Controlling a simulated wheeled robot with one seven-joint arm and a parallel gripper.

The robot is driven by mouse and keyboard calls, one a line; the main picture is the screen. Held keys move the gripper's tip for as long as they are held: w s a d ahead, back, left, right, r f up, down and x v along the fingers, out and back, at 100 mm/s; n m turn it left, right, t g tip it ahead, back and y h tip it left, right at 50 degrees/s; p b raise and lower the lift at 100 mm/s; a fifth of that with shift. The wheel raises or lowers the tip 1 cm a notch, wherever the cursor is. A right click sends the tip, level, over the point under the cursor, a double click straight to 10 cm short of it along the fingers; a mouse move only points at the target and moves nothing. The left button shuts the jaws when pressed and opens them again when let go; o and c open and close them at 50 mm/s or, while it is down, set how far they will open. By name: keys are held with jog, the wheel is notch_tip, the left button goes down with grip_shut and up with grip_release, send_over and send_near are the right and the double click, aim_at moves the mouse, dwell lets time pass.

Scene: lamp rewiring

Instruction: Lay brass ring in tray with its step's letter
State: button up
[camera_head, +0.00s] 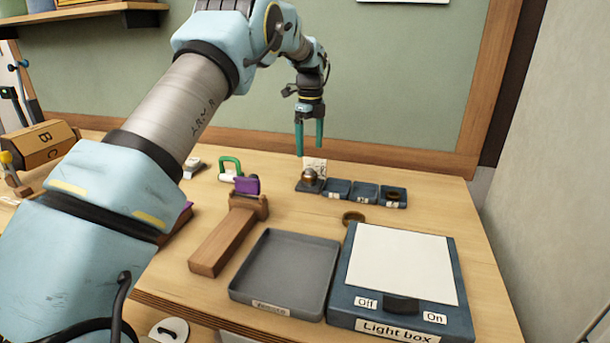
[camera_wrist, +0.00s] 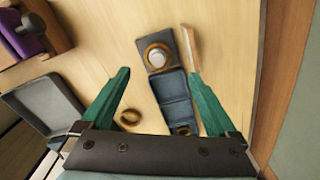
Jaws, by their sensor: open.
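A loose brass ring (camera_head: 353,217) lies on the table just behind the light box. It also shows in the wrist view (camera_wrist: 130,117), left of the trays. A row of small dark blue trays (camera_head: 336,189) stands at the back right; their label letters are too small to read surely. The leftmost tray holds a rounded brass and silver piece (camera_head: 309,176). The rightmost holds a dark ring-like piece (camera_head: 393,192). My gripper (camera_head: 310,150) is open and empty, pointing down above the left end of the row. Its green fingers (camera_wrist: 156,74) spread across the wrist view.
A light box (camera_head: 400,265) and an empty grey tray (camera_head: 285,268) stand in front. A wooden block with a purple piece (camera_head: 228,235) and a green-handled item (camera_head: 229,168) are left. A small card (camera_head: 315,166) stands behind the leftmost tray. Bare table surrounds the ring's right side.

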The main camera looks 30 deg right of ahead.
aim_at(309, 169)
notch_tip(309, 169, down, 3)
jog(key=shift+p, duration=0.35)
jog(key=shift+s+a+f+p, duration=0.1)
jog(key=shift+f+p, duration=1.35)
jog(key=shift+f, duration=1.25)
jog(key=shift+c, duration=0.2)
